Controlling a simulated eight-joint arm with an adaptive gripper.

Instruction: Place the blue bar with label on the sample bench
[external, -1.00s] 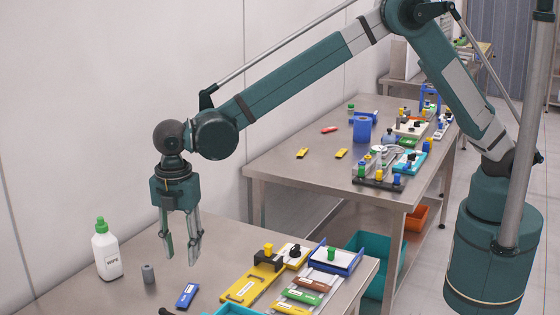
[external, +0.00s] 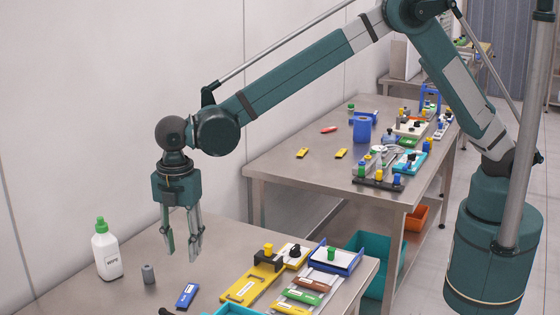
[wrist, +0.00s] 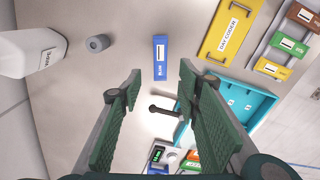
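The blue bar with a white label (external: 187,295) lies flat on the near metal bench (external: 120,296). It also shows in the wrist view (wrist: 161,58), beyond the fingertips and between their lines. My gripper (external: 181,253) hangs above the bench, pointing down, with its two fingers apart and nothing between them. In the wrist view the green finger pads (wrist: 158,92) stand clearly apart. The bar is below the gripper and not touched by it. I cannot tell which of the benches is the sample bench.
A white bottle with a green cap (external: 107,252) and a small grey cylinder (external: 149,274) stand left of the bar. A yellow fixture (external: 250,285), coloured bars and a cyan tray (wrist: 240,100) lie to the right. A second bench (external: 270,165) behind holds several fixtures and yellow bars.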

